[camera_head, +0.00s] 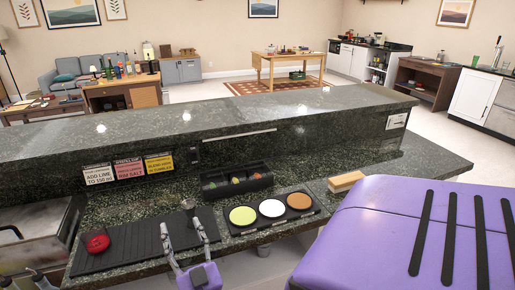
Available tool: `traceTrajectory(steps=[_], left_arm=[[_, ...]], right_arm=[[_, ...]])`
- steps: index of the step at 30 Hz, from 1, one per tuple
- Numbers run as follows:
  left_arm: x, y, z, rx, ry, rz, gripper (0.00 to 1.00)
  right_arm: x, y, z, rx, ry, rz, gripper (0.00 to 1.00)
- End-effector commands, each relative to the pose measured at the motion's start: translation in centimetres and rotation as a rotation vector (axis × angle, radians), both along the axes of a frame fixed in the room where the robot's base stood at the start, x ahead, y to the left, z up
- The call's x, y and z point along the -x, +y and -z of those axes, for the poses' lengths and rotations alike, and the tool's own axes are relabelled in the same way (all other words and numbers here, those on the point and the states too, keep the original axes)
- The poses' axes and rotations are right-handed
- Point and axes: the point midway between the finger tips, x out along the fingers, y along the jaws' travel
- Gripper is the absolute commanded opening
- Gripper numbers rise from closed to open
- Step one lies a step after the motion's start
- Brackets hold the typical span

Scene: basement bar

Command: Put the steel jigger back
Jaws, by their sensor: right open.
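A small steel jigger (188,206) appears to stand upright on the long black bar mat (130,250), near the mat's right end. My right gripper (181,224) comes in from the bottom edge, its two fingers spread apart. The fingertips are just in front of the jigger, on the near side, and nothing shows between them. Whether a finger touches the jigger cannot be told. My left gripper is not in view.
A red round object (97,241) sits on the mat's left part. Right of the mat is a black tray (238,228) with green, white and brown discs. Behind it is a black garnish box (237,190). A wooden block (346,181) lies further right. A raised granite ledge (190,122) runs behind.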

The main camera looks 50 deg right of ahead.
Motion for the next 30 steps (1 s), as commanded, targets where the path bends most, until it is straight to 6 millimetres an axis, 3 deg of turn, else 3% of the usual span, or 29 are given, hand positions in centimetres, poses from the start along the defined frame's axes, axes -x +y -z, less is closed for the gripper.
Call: traceTrajectory(steps=[1, 3, 6, 9, 12, 15, 18, 30], left_arm=[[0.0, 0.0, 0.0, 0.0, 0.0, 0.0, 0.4], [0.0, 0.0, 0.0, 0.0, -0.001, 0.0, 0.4], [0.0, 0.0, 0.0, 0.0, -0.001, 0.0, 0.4], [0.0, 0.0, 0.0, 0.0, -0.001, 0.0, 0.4], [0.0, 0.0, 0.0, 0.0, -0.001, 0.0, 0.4], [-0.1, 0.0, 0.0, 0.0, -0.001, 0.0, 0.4], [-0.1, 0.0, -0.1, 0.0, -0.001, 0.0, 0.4], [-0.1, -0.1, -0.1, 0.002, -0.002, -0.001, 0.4]], right_arm=[[2.0, 2.2, 4.3, 0.019, 0.126, -0.127, 0.51], [5.1, 5.2, 10.2, 0.007, 0.31, -0.277, 0.51], [10.8, 7.7, 18.0, -0.044, 0.582, -0.399, 0.51], [17.3, 8.5, 24.2, -0.107, 0.828, -0.437, 0.51], [23.0, 8.4, 28.2, -0.164, 1.019, -0.424, 0.51], [27.0, 8.0, 30.4, -0.2, 1.14, -0.395, 0.51], [29.1, 7.7, 31.3, -0.218, 1.199, -0.375, 0.51], [29.5, 7.6, 31.6, -0.223, 1.213, -0.37, 0.51]])
